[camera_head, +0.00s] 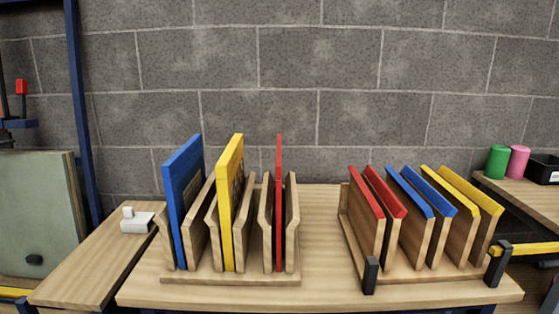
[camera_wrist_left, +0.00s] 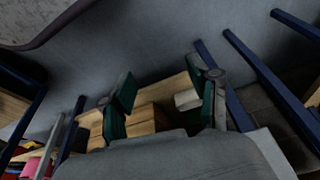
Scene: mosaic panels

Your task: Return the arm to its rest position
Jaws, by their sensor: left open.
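My left gripper (camera_wrist_left: 166,105) shows only in the left wrist view. Its two dark green fingers are spread apart, with nothing between them that it grips. A wooden surface and a small whitish block (camera_wrist_left: 187,100) lie beyond the fingers. No part of either arm shows in the head view, and my right gripper is in neither view. In the head view, a left wooden rack (camera_head: 230,279) holds a blue panel (camera_head: 184,185), a yellow panel (camera_head: 230,200) and a red panel (camera_head: 279,200), all upright and spaced apart.
A right rack (camera_head: 420,276) holds several tilted panels with red, blue and yellow edges. A white device (camera_head: 137,222) sits on the left side table (camera_head: 92,255). A green cylinder (camera_head: 497,162), a pink cylinder (camera_head: 518,162) and a black bin (camera_head: 544,169) stand at right. Table between racks is bare.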

